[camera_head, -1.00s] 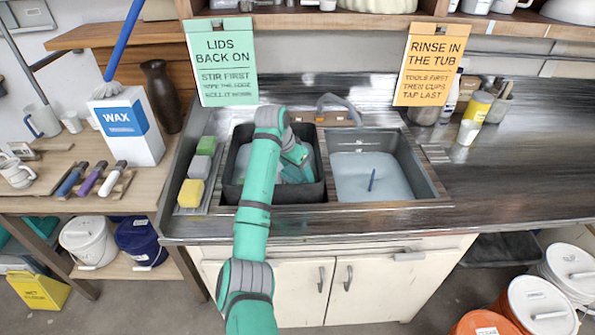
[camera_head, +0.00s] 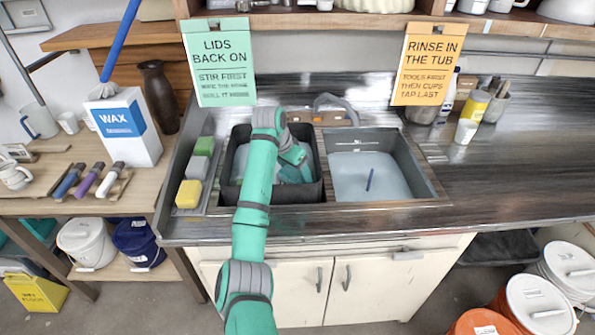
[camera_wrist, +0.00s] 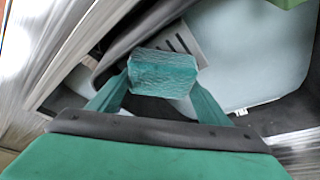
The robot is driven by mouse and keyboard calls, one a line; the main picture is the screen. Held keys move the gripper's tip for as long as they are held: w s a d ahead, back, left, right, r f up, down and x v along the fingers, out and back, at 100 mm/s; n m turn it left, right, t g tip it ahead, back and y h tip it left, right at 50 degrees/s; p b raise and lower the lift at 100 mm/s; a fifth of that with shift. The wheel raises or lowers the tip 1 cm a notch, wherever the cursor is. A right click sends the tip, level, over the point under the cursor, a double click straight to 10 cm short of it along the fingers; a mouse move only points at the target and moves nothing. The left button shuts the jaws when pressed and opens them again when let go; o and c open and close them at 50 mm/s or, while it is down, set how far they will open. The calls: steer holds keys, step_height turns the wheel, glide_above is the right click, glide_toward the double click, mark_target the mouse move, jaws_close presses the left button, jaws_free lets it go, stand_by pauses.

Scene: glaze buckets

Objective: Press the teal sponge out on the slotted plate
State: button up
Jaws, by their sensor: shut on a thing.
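The teal sponge (camera_wrist: 166,66) is a textured block between the fingers of my gripper (camera_wrist: 162,84) in the wrist view. My gripper is shut on it. The slotted plate (camera_wrist: 184,36) is pale grey with dark slots and shows just beyond the sponge, partly covered by it. Whether the sponge touches the plate I cannot tell. In the head view my arm reaches into the dark tub (camera_head: 270,193) in the left basin. There my arm hides the fingertips, the sponge and the plate.
A basin of pale water (camera_head: 370,178) with a blue stick lies right of the tub. A rack at the left holds green (camera_head: 204,146), grey (camera_head: 197,166) and yellow (camera_head: 189,194) sponges. A tap (camera_head: 335,106) stands behind. The counter at right is mostly clear.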

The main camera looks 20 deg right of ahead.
steer(key=shift+a, duration=0.15)
steer(key=shift+s+d+r, duration=0.1)
steer(key=shift+d+r, duration=0.1)
steer(key=shift+r, duration=1.75)
steer(key=shift+w+r, duration=0.2)
steer(key=shift+r, duration=1.35)
